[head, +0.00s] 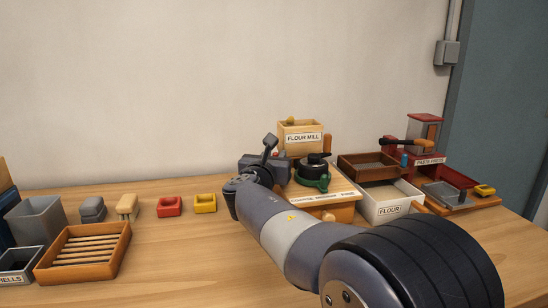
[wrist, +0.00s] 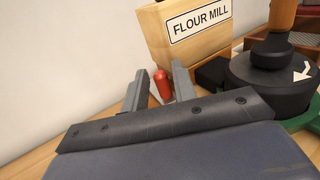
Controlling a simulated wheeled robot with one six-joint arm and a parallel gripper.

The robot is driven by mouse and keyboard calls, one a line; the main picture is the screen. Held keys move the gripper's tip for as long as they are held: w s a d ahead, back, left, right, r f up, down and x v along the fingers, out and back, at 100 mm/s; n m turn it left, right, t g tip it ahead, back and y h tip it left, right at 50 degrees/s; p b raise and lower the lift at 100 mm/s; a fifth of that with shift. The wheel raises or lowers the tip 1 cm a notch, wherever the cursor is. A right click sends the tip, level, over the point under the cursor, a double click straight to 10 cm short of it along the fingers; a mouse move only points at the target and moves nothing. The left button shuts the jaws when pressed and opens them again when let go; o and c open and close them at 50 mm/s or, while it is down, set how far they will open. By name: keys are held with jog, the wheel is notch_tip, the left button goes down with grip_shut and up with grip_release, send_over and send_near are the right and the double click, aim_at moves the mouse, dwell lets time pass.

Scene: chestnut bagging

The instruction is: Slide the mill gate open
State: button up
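The flour mill is a wooden box with a "FLOUR MILL" label (head: 301,138), left of the dark round millstone (head: 313,170). Its box also stands at the top of the wrist view (wrist: 185,35). A small red knob (wrist: 161,86) shows low by the mill's left side; whether it belongs to the gate I cannot tell. My gripper (wrist: 157,82) is open, its two grey fingers apart. The red knob appears between them, nearer the right finger; contact is not clear. In the head view my gripper (head: 270,148) is at the mill's left side. The gate itself is not clearly visible.
A wooden tray (head: 345,172) and a white "FLOUR" bin (head: 368,212) stand right of the mill, with a red pasta press (head: 428,158) beyond. Red (head: 169,214) and yellow (head: 205,210) small boxes and a slatted crate (head: 47,275) are left.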

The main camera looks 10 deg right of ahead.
grip_shut()
jog(key=a, duration=0.2)
jog(key=shift+a+p, duration=0.4)
jog(key=shift+o, duration=1)
grip_release()
jog(key=shift+a, duration=0.1)
jog(key=p+v, duration=0.1)
jog(key=v, duration=1)
